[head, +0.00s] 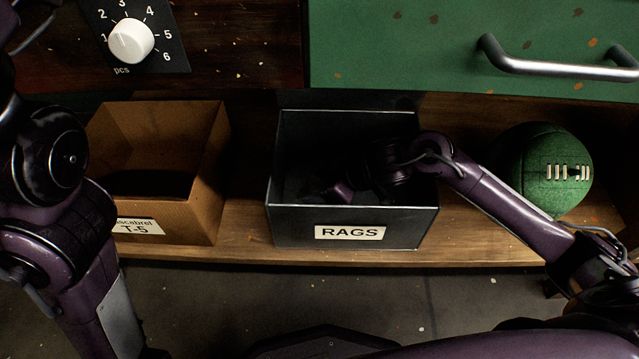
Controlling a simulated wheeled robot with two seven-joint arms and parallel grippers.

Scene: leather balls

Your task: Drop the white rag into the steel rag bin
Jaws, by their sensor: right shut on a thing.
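The steel rag bin (285,220) is a dark, open box with a white RAGS label on its front, standing on the wooden shelf. My right arm comes in from the right over the bin's right side. My right gripper (338,191) is down inside the bin, below the rim, in deep shadow. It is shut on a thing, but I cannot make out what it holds. I see no white rag; the bin's dark inside and the gripper hide much of what is there. Only links of my left arm show at the left edge; its gripper is out of view.
An open cardboard box (205,190) labelled T-5 stands left of the bin. A green leather ball (535,170) sits on the shelf to the right. Above are a green drawer (400,45) with a metal handle (550,68) and a white numbered dial (131,40).

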